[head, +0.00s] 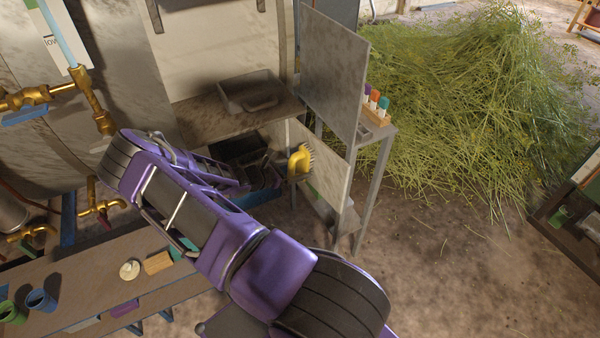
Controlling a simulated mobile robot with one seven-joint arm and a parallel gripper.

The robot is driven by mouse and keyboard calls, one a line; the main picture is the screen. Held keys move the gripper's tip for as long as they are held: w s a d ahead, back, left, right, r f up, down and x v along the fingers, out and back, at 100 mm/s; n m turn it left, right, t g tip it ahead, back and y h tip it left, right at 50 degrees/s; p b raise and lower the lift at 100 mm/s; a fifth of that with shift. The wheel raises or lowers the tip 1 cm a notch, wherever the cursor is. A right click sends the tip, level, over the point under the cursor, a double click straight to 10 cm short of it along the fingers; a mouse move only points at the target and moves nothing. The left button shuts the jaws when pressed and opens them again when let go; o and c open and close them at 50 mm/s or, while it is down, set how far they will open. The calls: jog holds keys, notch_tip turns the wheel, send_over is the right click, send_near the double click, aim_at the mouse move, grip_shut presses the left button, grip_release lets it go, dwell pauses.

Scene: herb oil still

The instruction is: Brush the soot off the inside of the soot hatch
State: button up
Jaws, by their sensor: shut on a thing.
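My gripper (274,174) reaches in at the lower opening of the still and is shut on a yellow brush (299,161). The brush's bristles point right, towards a pale hatch door (331,181) that stands open. I cannot tell whether the bristles touch it. Above it a larger grey, smudged door (334,72) also stands open. I cannot tell from labels which door is the soot hatch. My arm hides part of the dark lower opening (238,148) and most of the gripper's fingers.
A grey metal stand (382,139) with a wooden rack of coloured-capped tubes (376,104) is close to the right of the doors. Brass valves (104,118) stick out at left. A bench (78,287) with cups is at lower left. Bare floor (440,270) lies at lower right, below a herb heap (480,110).

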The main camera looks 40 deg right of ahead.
jog(key=shift+w+r+b, duration=1.15)
jog(key=shift+w+b, duration=0.1)
jog(key=shift+w, duration=1.9)
jog(key=shift+s+p, duration=1.6)
jog(key=shift+s, duration=3.15)
jog(key=shift+s+a+p, duration=0.25)
jog(key=shift+s+p, duration=0.15)
jog(key=shift+s, duration=0.55)
jog(key=shift+s+a+p, duration=0.2)
jog(key=shift+s+p, duration=0.15)
jog(key=shift+s, duration=0.6)
jog(key=shift+s+p, duration=0.8)
jog(key=shift+s, duration=0.9)
